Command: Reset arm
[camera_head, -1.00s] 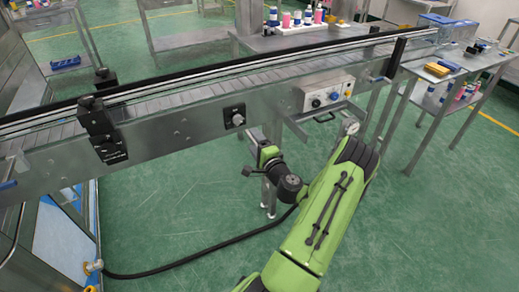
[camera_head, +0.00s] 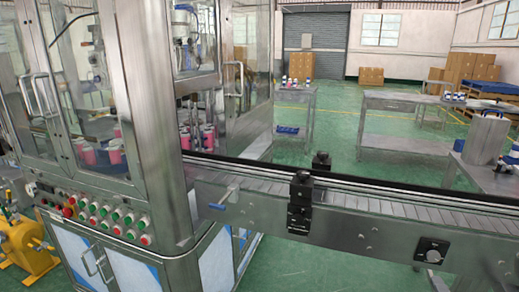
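My arm and gripper are not in the head view now, so I cannot see how the arm is posed or whether the gripper is open or shut. The crimping machine (camera_head: 160,110) stands at the left, a metal cabinet with glass doors. Several pink cans (camera_head: 110,152) with light tops stand inside it behind the glass. The conveyor (camera_head: 390,206) runs from the machine towards the right and looks empty where it shows.
A button panel (camera_head: 95,217) is on the machine's front. A yellow device (camera_head: 25,250) stands at the lower left. A black sensor block (camera_head: 300,192) sits on the conveyor's near rail. Metal tables (camera_head: 405,100) stand behind, with green floor between them.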

